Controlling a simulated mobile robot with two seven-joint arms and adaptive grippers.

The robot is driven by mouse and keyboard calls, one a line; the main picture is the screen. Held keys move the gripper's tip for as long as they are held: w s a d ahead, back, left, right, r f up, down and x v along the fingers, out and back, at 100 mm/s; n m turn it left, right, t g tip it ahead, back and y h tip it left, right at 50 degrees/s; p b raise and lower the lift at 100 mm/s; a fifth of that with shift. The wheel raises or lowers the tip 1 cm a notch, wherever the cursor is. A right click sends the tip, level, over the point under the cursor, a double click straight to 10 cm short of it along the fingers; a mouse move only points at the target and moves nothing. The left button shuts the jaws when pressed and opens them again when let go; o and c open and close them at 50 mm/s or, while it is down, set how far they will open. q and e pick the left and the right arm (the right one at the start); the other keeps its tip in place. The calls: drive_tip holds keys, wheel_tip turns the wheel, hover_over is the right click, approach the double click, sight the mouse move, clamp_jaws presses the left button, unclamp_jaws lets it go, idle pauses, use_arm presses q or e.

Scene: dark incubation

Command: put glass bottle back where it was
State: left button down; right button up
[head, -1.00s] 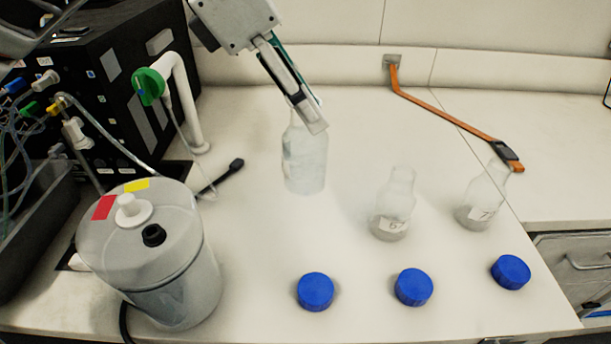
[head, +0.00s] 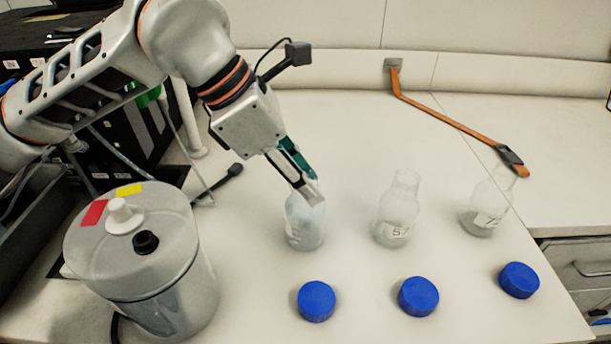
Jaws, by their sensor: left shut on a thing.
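A clear glass bottle (head: 305,226) is at the left end of a row of similar bottles, behind a blue cap. My left gripper (head: 312,192) is shut on its neck from above and behind. The bottle looks upright, with its base at or very near the bench top; I cannot tell whether it touches. Two more glass bottles stand to its right, the middle bottle (head: 397,210) and the right bottle (head: 487,203), each with a white label. My right gripper is not in view.
Three blue caps lie in front, at left (head: 316,301), middle (head: 418,296) and right (head: 519,280). A grey canister (head: 140,250) stands left of the held bottle. An orange strap (head: 445,118) lies behind. The bench between the bottles is clear.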

use_arm(q)
drive_tip(key=c, duration=1.6)
unclamp_jaws()
drive_tip(key=p+v, duration=0.1)
drive_tip(key=v, duration=1.1)
drive_tip(key=shift+r, duration=0.1)
